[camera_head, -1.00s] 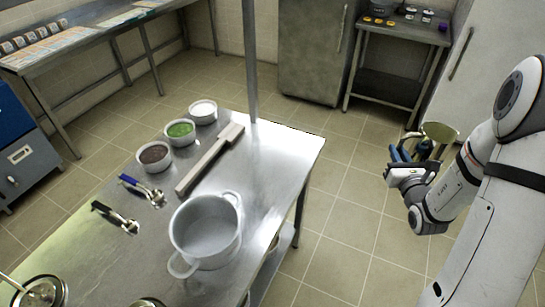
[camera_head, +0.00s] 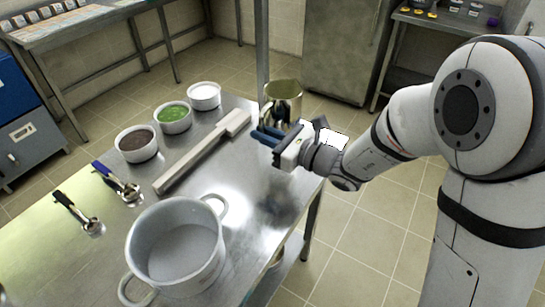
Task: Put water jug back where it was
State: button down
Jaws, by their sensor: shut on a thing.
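The water jug (camera_head: 284,96) is a metal, shiny, open-topped vessel near the far right corner of the steel table. My gripper (camera_head: 272,132) is shut on the jug and holds it from the near right side. The jug looks upright. Its lower part is partly hidden by the blue fingers, so I cannot tell whether its base touches the table.
The steel table (camera_head: 75,245) bears a large grey pot (camera_head: 178,245), a long grey bar (camera_head: 205,153), and three white bowls, one with green contents (camera_head: 174,117). Two measuring tools (camera_head: 118,182) lie at the left. A thin post (camera_head: 262,45) rises behind the jug.

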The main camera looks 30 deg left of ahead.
jog(key=shift+s+a+f, duration=0.1)
jog(key=shift+s+f, duration=0.05)
jog(key=shift+f, duration=3.8)
jog(key=shift+f, duration=0.1)
jog(key=c, duration=1.9)
grip_release()
jog(key=shift+f+b, duration=0.15)
jog(key=shift+b, duration=0.25)
jog(key=o, duration=0.4)
jog(key=shift+o, duration=0.2)
